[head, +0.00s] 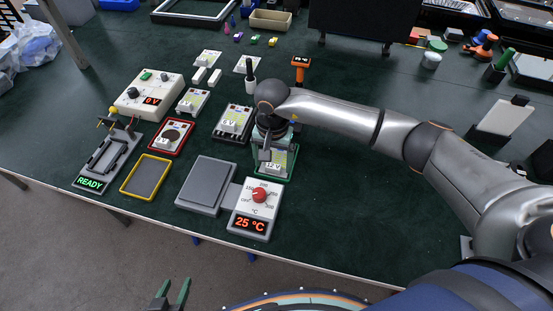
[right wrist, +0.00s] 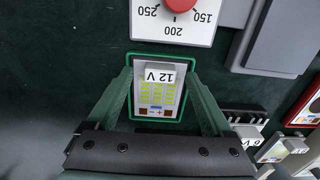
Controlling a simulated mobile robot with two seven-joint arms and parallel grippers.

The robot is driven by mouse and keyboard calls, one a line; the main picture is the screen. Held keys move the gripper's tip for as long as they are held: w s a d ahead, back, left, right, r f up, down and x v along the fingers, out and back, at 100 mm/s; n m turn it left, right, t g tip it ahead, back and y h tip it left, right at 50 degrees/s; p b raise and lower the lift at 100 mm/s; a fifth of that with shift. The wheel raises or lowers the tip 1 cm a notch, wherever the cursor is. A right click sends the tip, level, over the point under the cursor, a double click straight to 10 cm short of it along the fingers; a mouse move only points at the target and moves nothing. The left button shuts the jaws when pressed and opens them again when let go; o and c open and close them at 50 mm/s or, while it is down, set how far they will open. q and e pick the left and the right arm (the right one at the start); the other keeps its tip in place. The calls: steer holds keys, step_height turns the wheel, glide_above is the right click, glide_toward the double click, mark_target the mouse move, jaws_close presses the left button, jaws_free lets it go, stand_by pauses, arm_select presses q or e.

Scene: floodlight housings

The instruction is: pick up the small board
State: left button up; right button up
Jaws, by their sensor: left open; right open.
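A small board (head: 283,162) with yellow-green cells and a "12 V" label lies in a green-rimmed tray (head: 288,177). It also shows in the right wrist view (right wrist: 158,96), between the fingers of my right gripper (right wrist: 160,72). In the head view my right gripper (head: 271,150) is over this tray and hides part of the board. It is open, with one finger on each side of the board; I cannot tell whether they touch it. My left gripper (head: 172,292) is open and empty at the bottom edge of the head view, in front of the table.
A controller with a red knob (head: 259,195) reading 25 °C and a grey plate (head: 207,184) are left of the tray. Similar labelled boards lie in a black rack (head: 233,122) and on a white pad (head: 192,101). The green table right of the tray is clear.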

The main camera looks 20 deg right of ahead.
steer(key=shift+f, duration=0.45)
jaws_close()
stand_by(0.4)
